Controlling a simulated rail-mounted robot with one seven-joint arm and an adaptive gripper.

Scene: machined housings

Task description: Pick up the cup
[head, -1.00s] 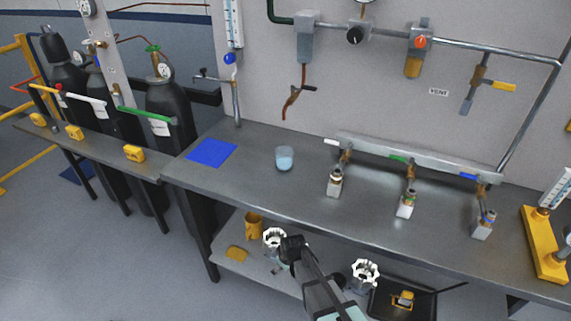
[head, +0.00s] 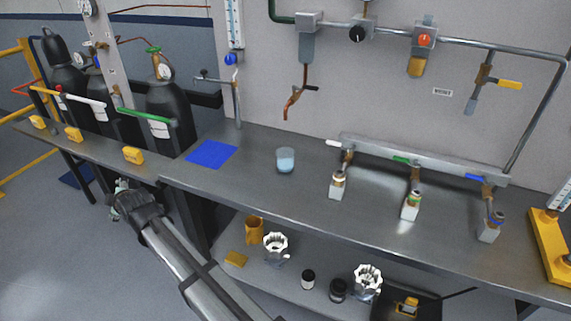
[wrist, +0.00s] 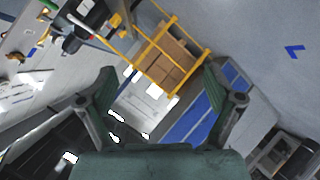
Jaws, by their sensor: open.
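A clear cup (head: 285,160) with light blue contents stands upright on the dark workbench (head: 262,190), right of the blue mat, in the head view. My gripper (head: 122,187) is at the left in the head view, in front of the bench's left end and well apart from the cup. In the wrist view my gripper (wrist: 160,82) has its two fingers spread wide with nothing between them. The cup is not in the wrist view, which looks out over the room.
A blue mat (head: 212,153) lies left of the cup. A valve manifold (head: 420,160) stands on the bench to the right. Black gas cylinders (head: 168,112) stand behind my gripper. A lower shelf holds an orange container (head: 254,229). The wrist view shows a yellow cart (wrist: 170,62) with boxes.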

